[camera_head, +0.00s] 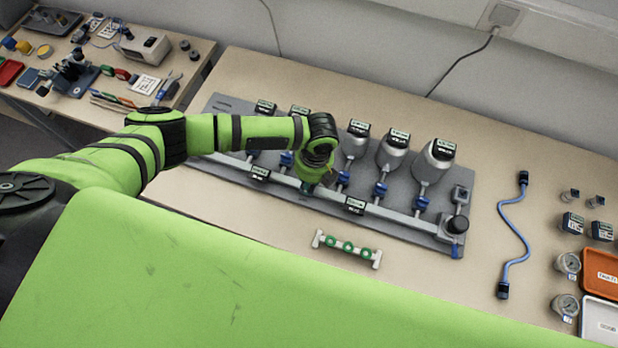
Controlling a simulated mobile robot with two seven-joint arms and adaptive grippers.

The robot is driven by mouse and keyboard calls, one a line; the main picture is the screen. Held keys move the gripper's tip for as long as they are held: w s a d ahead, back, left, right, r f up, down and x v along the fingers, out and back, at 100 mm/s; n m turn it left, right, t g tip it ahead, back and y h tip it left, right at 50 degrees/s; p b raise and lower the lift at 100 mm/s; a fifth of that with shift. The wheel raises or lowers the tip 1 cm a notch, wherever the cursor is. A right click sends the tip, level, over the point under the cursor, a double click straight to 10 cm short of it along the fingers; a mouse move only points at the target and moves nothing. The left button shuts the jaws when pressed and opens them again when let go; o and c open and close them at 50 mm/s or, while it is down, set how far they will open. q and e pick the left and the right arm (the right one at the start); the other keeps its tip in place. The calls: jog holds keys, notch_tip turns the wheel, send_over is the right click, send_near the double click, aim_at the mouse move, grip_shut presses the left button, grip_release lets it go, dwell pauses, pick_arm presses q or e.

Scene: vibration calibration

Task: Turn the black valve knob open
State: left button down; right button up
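A round black knob (457,226) sits at the right end of the grey panel (395,228), where the pale pipe (390,213) ends. It is probably the valve knob; its setting is too small to read. My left gripper (310,187) points down over the middle of the panel, by the pipe, well to the left of this knob. My green wrist hides most of its fingers, so I cannot tell whether it is open or touching anything. Several blue valves, one of them this blue valve (380,190), stand along the panel. My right gripper is out of view.
A white bar with green knobs (346,247) lies in front of the panel. A blue cable (515,230) lies to the right. Orange (603,272) and white (600,318) trays and gauges stand at the right edge. A cluttered second table (190,75) is back left.

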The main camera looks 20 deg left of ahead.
pick_arm(q)
jog(key=shift+s+a+f, duration=0.1)
jog(key=shift+s+f, duration=0.05)
jog(key=c, duration=0.9)
grip_release()
jog(key=shift+r, duration=0.35)
jog(key=r, duration=0.7)
jog(key=d+r, duration=0.1)
jog(key=r, duration=0.3)
jog(key=shift+w+r, duration=0.2)
jog(key=shift+w, duration=0.2)
